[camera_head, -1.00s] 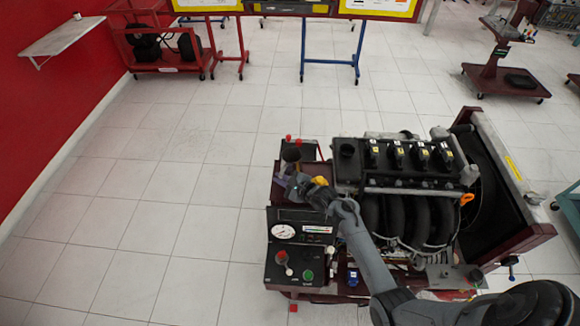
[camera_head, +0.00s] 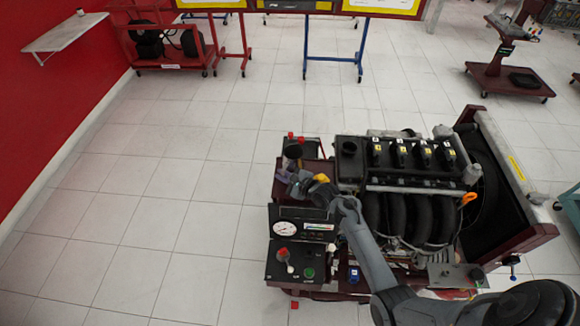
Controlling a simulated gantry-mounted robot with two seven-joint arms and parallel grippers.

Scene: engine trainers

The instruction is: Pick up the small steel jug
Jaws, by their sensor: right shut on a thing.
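My right gripper (camera_head: 304,186) is over the small tray at the left end of the engine trainer. It is shut on a small grey thing, which looks like the small steel jug (camera_head: 298,182); the fingers and wrist hide much of it. A purple item (camera_head: 284,175) lies close to the left of it, and a yellow item (camera_head: 321,178) shows just right of the gripper. My left gripper is not in view.
The engine (camera_head: 410,185) on its red stand is right of the gripper. The tiled floor (camera_head: 150,200) to the left is clear.

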